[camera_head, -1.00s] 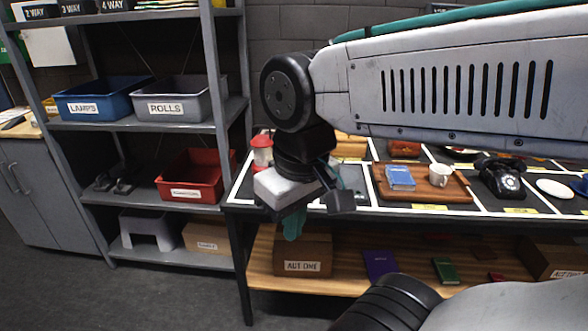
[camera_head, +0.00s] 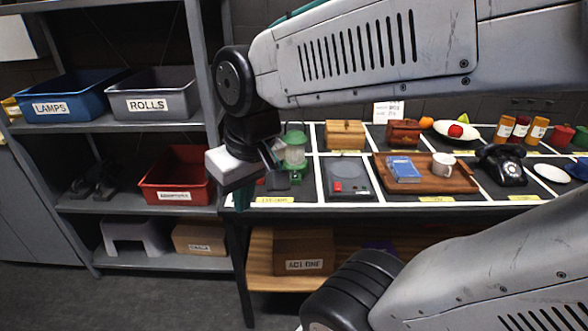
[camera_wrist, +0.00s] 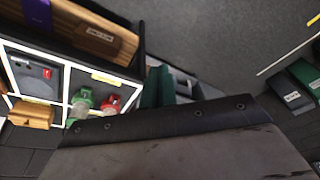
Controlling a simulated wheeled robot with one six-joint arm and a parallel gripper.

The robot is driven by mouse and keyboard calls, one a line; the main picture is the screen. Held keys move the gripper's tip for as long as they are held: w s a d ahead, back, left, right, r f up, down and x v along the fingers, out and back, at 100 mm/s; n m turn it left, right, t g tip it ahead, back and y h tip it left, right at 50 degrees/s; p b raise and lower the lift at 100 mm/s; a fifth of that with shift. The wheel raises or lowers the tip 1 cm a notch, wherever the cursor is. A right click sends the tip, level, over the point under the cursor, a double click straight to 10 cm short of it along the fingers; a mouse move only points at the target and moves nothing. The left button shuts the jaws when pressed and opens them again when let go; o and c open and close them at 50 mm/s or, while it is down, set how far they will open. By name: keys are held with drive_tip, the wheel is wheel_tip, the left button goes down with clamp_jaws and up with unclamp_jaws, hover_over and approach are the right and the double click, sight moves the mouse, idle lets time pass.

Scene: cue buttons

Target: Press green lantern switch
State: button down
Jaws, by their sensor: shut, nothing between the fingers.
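The green lantern (camera_head: 295,152) stands upright at the left end of the display table, just right of my wrist in the head view. It also shows in the wrist view (camera_wrist: 82,102), beside a red lantern (camera_wrist: 109,103). In the head view the red lantern is mostly hidden behind my wrist. The green lantern's switch is too small to make out. My gripper (camera_head: 242,197) points down at the table's front left corner, left of the green lantern and apart from it. Its teal fingers (camera_wrist: 160,87) are shut and empty.
A grey device with a red button (camera_head: 350,178), a wooden box (camera_head: 345,134) and a wooden tray (camera_head: 450,183) share the table (camera_head: 330,206). A metal shelf with a red bin (camera_head: 178,178) stands close on the left. Floor is clear in front of the shelf.

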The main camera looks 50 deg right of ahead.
drive_tip(key=w+d+f+m+t+h, duration=0.1)
drive_tip(key=w+d+f+m+t, duration=0.15)
drive_tip(key=w+d, duration=0.5)
drive_tip(key=w+d+f+m+t+h, duration=0.1)
drive_tip(key=w+d+f+m+t, duration=0.1)
drive_tip(key=w+d+f, duration=0.35)
drive_tip(key=w+d+f+m+h, duration=0.1)
drive_tip(key=d+f+m+h, duration=0.1)
drive_tip(key=d, duration=0.7)
drive_tip(key=w+d+f+m+h, duration=0.1)
drive_tip(key=d+h, duration=0.3)
drive_tip(key=d, duration=0.5)
drive_tip(key=shift+f+m+h, duration=0.3)
drive_tip(key=shift+f+m, duration=0.35)
drive_tip(key=shift+m, duration=0.2)
hover_over(294, 169)
drive_tip(key=s+a, duration=0.3)
drive_tip(key=f, duration=0.6)
drive_tip(key=shift+w+d+f, duration=0.1)
drive_tip(key=shift+w+d, duration=0.1)
drive_tip(key=shift+d, duration=0.05)
wheel_tip(294, 169, down, 2)
drive_tip(key=shift+w+d+f, duration=0.1)
drive_tip(key=shift+f, duration=0.1)
drive_tip(key=shift+d+f, duration=0.1)
drive_tip(key=shift+f, duration=0.6)
drive_tip(key=shift+w+g, duration=0.2)
drive_tip(key=shift+g, duration=0.05)
